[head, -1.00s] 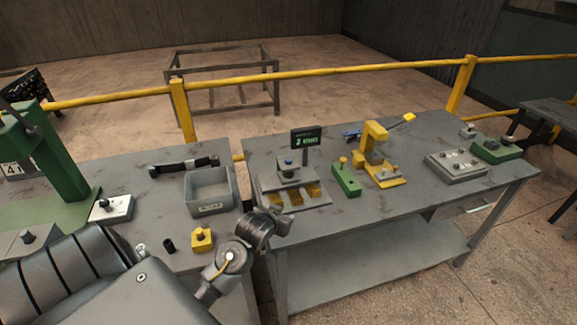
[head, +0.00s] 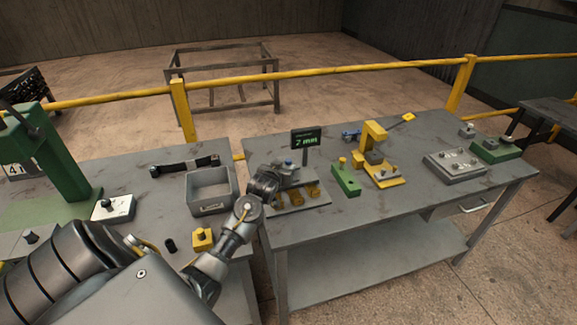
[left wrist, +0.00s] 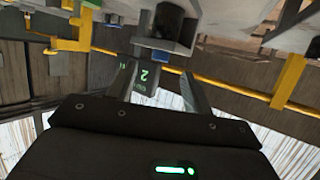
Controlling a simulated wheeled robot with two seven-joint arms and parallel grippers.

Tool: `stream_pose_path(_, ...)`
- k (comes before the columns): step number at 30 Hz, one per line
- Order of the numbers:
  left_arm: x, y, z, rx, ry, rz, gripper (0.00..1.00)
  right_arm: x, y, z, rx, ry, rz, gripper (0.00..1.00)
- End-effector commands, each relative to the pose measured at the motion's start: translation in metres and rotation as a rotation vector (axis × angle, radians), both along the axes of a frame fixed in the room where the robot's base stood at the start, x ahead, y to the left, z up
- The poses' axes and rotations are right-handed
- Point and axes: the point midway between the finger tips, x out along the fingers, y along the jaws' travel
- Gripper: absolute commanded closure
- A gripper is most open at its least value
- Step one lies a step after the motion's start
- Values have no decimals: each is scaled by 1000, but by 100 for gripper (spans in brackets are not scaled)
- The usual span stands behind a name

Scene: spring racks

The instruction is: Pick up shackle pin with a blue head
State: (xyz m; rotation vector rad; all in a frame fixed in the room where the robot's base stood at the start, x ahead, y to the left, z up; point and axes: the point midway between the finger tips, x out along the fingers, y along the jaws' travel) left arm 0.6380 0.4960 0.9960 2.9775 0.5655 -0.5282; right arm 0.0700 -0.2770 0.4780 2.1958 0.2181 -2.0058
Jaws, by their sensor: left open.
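The blue head of the shackle pin (head: 288,163) shows on top of the grey fixture with yellow blocks (head: 312,201) on the right-hand table. The pin's shank is hidden. My left gripper (head: 274,176) is at the left side of this fixture, close to the blue head, and partly overlaps the fixture in the head view. In the left wrist view its two fingers (left wrist: 160,90) are apart, with nothing visibly clamped between them. A blue patch, likely the head, shows beyond the fingers there. My right gripper is out of view.
A small display (head: 306,143) stands behind the fixture. A green block (head: 346,181) and a yellow press (head: 375,155) stand to its right. A grey bin (head: 209,192) and a yellow block (head: 202,239) are on the left table. The right table's front middle is clear.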

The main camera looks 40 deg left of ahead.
Motion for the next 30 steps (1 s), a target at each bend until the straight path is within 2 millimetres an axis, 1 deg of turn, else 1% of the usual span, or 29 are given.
stream_pose_path(5, 3, 1, 0, 0, 0, 0, 49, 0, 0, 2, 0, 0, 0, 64)
stream_pose_path(8, 11, 5, 0, 0, 1, 0, 49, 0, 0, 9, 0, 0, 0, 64)
stream_pose_path(12, 27, 12, -5, 0, 2, 1, 49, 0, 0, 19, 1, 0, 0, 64)
stream_pose_path(15, 37, 16, -11, -1, 1, 1, 49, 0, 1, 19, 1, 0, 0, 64)
stream_pose_path(18, 43, 19, -14, 0, 1, 1, 49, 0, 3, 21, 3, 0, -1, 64)
stream_pose_path(27, 46, 19, -16, 0, 0, 0, 49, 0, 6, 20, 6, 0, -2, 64)
stream_pose_path(28, 46, 19, -16, 0, 0, 0, 52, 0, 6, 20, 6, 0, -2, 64)
stream_pose_path(30, 46, 19, -16, 0, 0, 0, 61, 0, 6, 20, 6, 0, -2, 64)
